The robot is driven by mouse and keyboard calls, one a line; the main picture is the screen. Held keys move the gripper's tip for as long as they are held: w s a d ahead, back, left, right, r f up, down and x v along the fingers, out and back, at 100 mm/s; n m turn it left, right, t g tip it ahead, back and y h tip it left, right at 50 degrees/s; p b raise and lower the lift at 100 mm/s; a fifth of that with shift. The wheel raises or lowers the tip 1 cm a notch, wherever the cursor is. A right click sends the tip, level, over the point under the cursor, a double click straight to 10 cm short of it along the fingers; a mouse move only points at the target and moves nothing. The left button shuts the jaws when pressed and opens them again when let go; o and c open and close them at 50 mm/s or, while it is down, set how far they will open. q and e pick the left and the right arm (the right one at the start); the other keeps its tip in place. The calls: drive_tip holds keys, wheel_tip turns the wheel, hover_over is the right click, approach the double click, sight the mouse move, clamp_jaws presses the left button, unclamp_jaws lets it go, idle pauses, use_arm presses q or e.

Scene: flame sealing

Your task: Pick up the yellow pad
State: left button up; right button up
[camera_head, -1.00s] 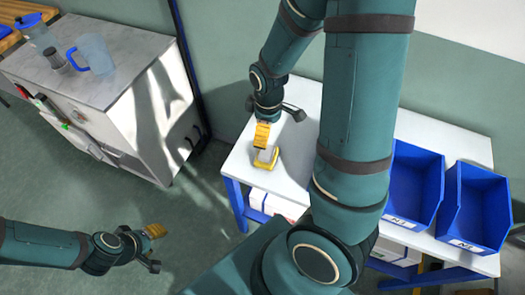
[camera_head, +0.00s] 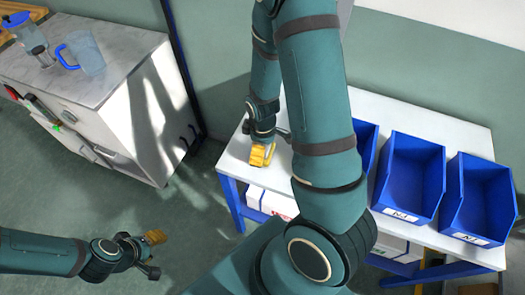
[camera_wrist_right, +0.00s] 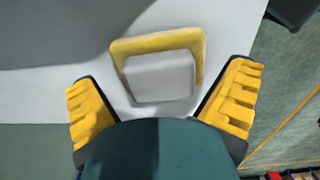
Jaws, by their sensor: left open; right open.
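The yellow pad (camera_wrist_right: 158,41) lies on the white table with a pale grey block (camera_wrist_right: 160,78) on it. In the right wrist view both sit between the spread yellow fingers of my right gripper (camera_wrist_right: 165,102), with a gap on each side. In the head view my right gripper (camera_head: 262,154) is down at the table's left end, and it hides most of the yellow pad. My left gripper (camera_head: 155,238) is open and empty over the floor at lower left, away from the table.
Blue bins (camera_head: 410,180) stand on the white table (camera_head: 235,160) to the right of my right arm. Open floor lies between cabinet and table.

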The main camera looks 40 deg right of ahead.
drive_tip(key=c, duration=1.3)
drive_tip(key=shift+r, duration=0.1)
wheel_tip(320, 180, up, 10)
drive_tip(key=p, duration=0.2)
drive_tip(key=shift+p, duration=0.4)
drive_tip(key=o, duration=0.6)
drive_tip(key=shift+c, duration=0.2)
drive_tip(key=c, duration=0.4)
